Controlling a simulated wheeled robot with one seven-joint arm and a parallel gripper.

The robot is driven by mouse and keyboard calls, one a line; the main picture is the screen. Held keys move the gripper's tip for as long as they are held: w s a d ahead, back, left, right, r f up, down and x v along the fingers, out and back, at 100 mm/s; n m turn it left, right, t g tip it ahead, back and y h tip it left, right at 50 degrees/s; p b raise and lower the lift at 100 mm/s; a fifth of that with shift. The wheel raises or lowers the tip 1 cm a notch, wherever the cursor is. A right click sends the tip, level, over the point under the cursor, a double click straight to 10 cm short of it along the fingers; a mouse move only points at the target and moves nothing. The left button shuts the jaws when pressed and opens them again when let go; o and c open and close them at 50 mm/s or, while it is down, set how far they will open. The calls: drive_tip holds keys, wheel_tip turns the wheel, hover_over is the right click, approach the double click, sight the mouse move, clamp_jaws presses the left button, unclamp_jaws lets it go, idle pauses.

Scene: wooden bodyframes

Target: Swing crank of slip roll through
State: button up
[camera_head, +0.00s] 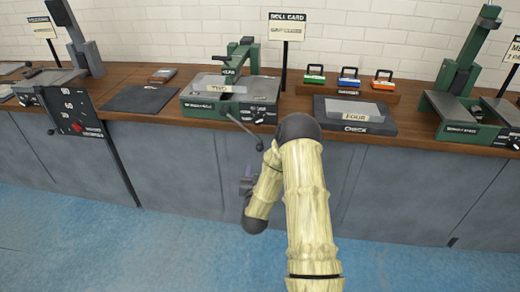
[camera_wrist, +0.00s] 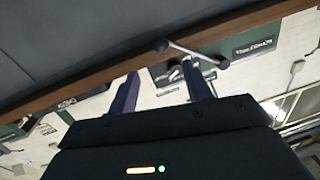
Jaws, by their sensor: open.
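A green and grey bench machine (camera_head: 200,108), which looks like the slip roll, stands mid-bench with a "TWO" plate on top. Its crank (camera_head: 244,129) slants down to the right from the front face, ending in a dark knob beyond the bench edge. In the wrist view the crank (camera_wrist: 195,53) crosses near the fingertips, with a rounded end at each side. My gripper (camera_head: 248,180) is below the knob, in front of the cabinets, and partly hidden by my arm. In the wrist view its two fingers (camera_wrist: 160,68) are apart with nothing clearly between them.
The wooden bench edge (camera_head: 160,122) runs above grey cabinets (camera_head: 180,165). A "ROLL CARD" sign (camera_head: 286,27) stands behind the machine. A dark mat with a "FOUR" plate (camera_head: 355,117) lies to the right, near another green machine (camera_head: 465,110). The blue floor (camera_head: 120,240) in front is clear.

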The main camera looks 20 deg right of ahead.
sight(260, 151)
drive_tip(key=x, duration=1.3)
drive_tip(key=shift+a+b, duration=0.1)
drive_tip(key=shift+b, duration=0.2)
clamp_jaws()
